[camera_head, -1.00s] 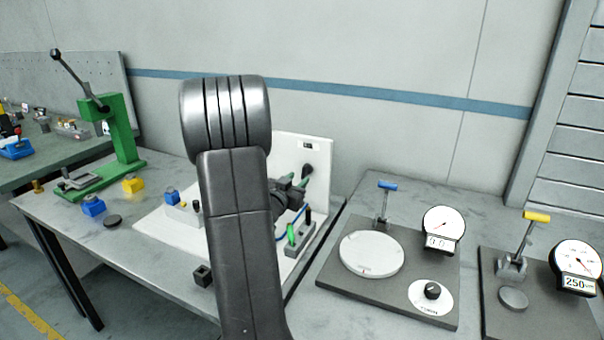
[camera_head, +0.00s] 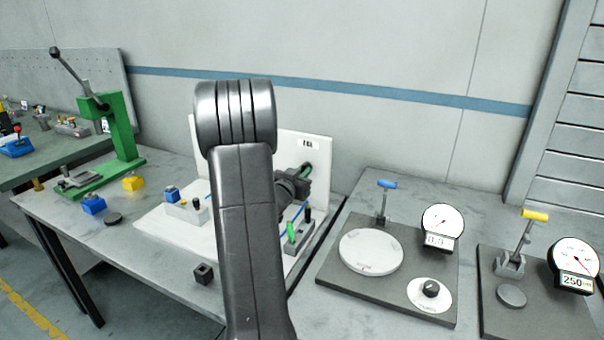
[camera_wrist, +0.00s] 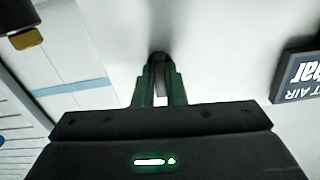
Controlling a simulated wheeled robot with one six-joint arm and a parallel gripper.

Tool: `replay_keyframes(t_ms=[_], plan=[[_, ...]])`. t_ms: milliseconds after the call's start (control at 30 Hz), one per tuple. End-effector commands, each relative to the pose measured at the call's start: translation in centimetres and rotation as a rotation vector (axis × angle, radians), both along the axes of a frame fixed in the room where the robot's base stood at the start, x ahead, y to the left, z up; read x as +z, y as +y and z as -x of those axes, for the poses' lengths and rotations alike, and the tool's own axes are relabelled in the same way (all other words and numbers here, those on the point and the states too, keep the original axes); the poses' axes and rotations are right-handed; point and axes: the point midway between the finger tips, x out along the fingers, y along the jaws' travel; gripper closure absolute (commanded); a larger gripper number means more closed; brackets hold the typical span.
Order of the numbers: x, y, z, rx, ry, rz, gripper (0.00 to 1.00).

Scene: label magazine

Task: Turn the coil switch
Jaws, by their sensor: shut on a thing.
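The coil switch (camera_wrist: 158,60) is a dark knob on the upright white panel (camera_head: 322,152). In the wrist view it sits between the green fingers of my gripper (camera_wrist: 158,82). My gripper is shut on the switch, with the fingertips close to the panel face. In the head view my gripper (camera_head: 306,168) reaches the panel from the left, and the switch is mostly hidden behind the fingers. My arm covers the left part of the panel.
A holder (camera_head: 299,236) with green and black handled tools stands below my gripper. A small dark block (camera_head: 203,273) lies on the front of the bench. Right are a round plate (camera_head: 371,250) and a dial gauge (camera_head: 442,222). A dark sign (camera_wrist: 298,76) shows in the wrist view.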

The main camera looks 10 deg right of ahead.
Motion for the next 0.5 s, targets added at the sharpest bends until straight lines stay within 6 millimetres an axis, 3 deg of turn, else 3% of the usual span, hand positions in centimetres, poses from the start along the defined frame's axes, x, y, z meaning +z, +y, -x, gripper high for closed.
replay_keyframes(t_ms=[467, 500], plan=[[0.04, 0.01, 0.00, 0.000, 0.059, 0.090, 1.00], [0.04, 0.01, 0.00, 0.000, 0.059, 0.090, 0.81]])
